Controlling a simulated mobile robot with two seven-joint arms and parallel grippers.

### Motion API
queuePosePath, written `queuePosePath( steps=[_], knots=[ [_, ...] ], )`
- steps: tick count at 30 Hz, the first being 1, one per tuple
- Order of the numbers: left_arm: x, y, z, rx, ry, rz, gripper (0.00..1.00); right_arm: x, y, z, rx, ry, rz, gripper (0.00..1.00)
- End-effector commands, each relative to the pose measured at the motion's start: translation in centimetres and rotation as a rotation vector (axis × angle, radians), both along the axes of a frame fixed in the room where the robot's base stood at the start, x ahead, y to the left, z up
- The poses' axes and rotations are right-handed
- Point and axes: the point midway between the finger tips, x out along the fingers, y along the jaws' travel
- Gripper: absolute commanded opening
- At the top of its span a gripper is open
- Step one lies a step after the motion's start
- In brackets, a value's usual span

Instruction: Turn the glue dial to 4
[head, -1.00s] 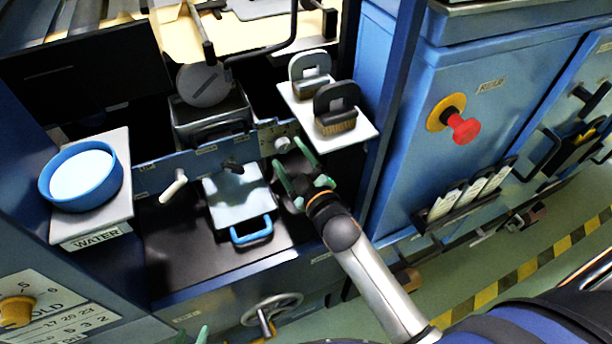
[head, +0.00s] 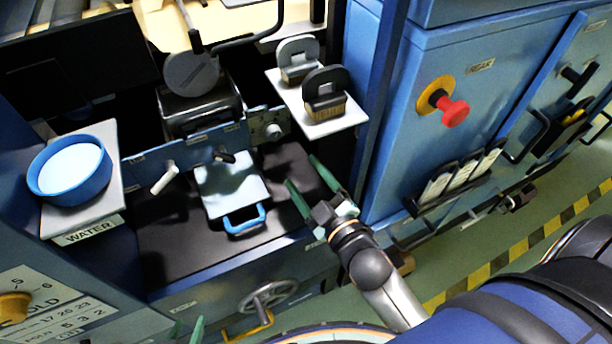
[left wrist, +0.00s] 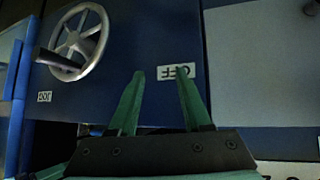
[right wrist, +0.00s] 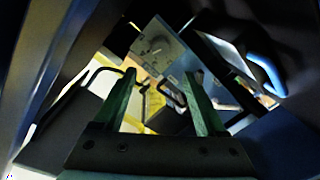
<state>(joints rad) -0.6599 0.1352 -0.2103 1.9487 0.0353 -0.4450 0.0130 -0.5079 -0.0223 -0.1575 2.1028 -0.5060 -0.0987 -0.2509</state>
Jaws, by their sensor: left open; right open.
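A small pale dial (head: 273,131) sits at the right end of the blue panel, below the brush shelf. It looks like the glue dial, but its marks and setting are too small to read. My right gripper (head: 302,170) is open and empty, in front of and to the lower right of that dial, clear of it. Its open fingers also show in the right wrist view (right wrist: 161,74), where I cannot pick out the dial. Only a green fingertip of my left gripper (head: 198,328) shows at the bottom edge; in the left wrist view (left wrist: 160,73) it is open and empty.
White lever (head: 164,178) and dark lever (head: 224,156) stick out of the panel. A blue-handled tray (head: 232,190) lies below. Brushes stand on a white shelf (head: 340,122). A water bowl (head: 70,180), orange knob (head: 14,307) and handwheel (head: 268,297) are around.

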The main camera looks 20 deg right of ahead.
Motion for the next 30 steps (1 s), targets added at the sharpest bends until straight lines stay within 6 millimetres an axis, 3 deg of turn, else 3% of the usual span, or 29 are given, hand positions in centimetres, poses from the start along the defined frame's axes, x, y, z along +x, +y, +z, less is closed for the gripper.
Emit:
queuePosePath(
  steps=[8,11,14,18,21,25,30],
  knots=[
    [0.0,0.0,0.0,0.000,0.001,0.000,0.49,0.0,0.0,0.0,0.001,0.000,0.000,0.73],
    [-0.1,0.0,0.9,0.000,0.002,0.000,0.49,-0.5,0.0,-0.6,0.039,0.049,0.000,0.73],
    [-0.1,0.1,3.0,0.002,0.001,0.001,0.49,-2.4,-0.1,-3.1,0.157,0.203,-0.008,0.73],
    [0.0,0.6,6.2,0.005,-0.015,0.011,0.49,-7.2,-0.2,-8.1,0.373,0.491,-0.055,0.73],
    [-0.4,1.2,7.0,0.012,-0.010,0.022,0.49,-10.6,-0.2,-10.7,0.489,0.650,-0.098,0.73],
    [-0.9,1.6,6.8,0.018,0.000,0.027,0.49,-12.9,-0.1,-12.5,0.561,0.748,-0.133,0.73],
    [-0.9,1.5,6.6,0.018,0.000,0.027,0.49,-13.1,-0.1,-12.9,0.572,0.759,-0.138,0.73]
  ],
)
